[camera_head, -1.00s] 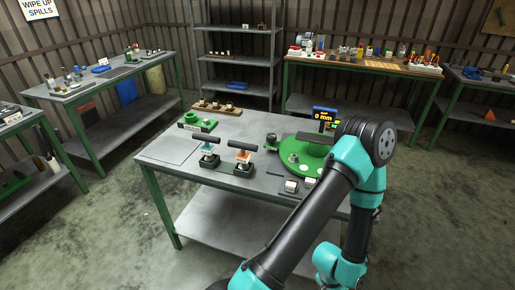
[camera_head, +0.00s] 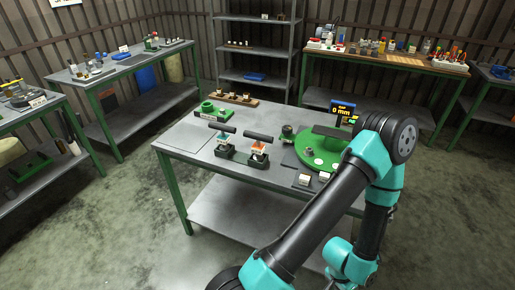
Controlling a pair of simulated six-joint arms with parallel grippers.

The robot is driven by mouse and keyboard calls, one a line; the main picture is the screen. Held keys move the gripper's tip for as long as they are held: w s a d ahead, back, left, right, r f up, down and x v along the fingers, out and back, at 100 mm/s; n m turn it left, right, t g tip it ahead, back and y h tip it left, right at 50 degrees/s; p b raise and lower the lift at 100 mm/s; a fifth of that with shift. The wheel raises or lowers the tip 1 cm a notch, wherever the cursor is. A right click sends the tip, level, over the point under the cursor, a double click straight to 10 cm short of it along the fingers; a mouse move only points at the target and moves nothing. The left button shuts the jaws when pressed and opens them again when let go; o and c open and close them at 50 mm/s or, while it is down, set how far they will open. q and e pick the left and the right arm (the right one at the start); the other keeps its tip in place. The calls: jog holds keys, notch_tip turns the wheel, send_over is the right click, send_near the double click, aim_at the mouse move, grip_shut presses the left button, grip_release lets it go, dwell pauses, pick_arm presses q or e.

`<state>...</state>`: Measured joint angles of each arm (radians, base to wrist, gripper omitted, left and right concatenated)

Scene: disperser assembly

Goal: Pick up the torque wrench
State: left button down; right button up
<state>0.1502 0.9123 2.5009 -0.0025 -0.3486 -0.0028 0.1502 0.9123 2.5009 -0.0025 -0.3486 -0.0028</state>
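Two tools with black bar handles stand side by side in a dark holder (camera_head: 240,160) on the near middle of the steel table (camera_head: 190,148). The left tool (camera_head: 222,128) has teal below its handle and the right tool (camera_head: 260,138) has orange. I cannot tell from their shape which, if either, is the torque wrench. One teal and black arm of mine rises from the bottom over the table's right side, to the right of the holder. Its gripper is hidden or out of view. My other arm and gripper are not in view.
A green round base (camera_head: 320,158) with a dark bar and small display (camera_head: 343,108) stands right of the holder. A green block (camera_head: 209,113) and a wooden rack (camera_head: 235,98) are behind. Two small pale blocks (camera_head: 304,179) lie in front. The table's left part is bare.

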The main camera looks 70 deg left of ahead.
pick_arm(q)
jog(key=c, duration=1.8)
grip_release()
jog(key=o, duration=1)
